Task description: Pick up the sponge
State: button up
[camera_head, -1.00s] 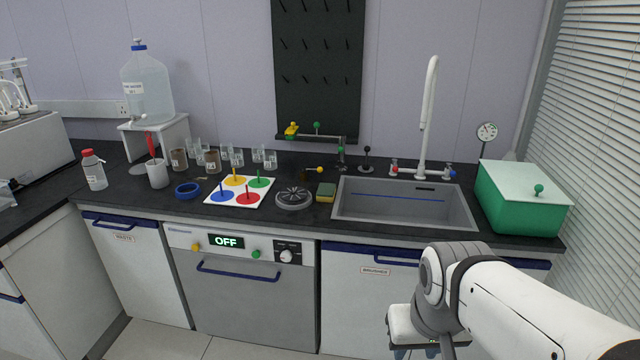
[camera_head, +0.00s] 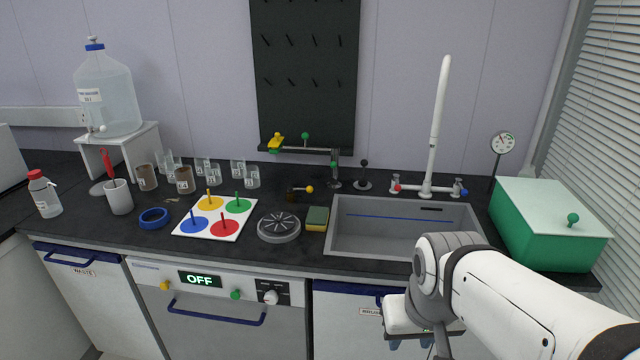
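The sponge (camera_head: 317,217) lies on the dark countertop, just left of the sink. My arm reaches in from the lower right, in front of the counter. My gripper is at the arm's end, low and to the right of the sponge and well apart from it. Its fingers are mostly hidden or cut off at the bottom edge, so I cannot tell whether they are open.
A round grey drain-like disc (camera_head: 279,226) sits close left of the sponge. The sink (camera_head: 335,240) with its tall white tap (camera_head: 436,125) is on the right. A white board with coloured discs (camera_head: 187,232) lies further left. A green box (camera_head: 545,232) stands far right.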

aim_at(317, 220)
jog(key=i, duration=0.95)
jog(key=u, duration=0.05)
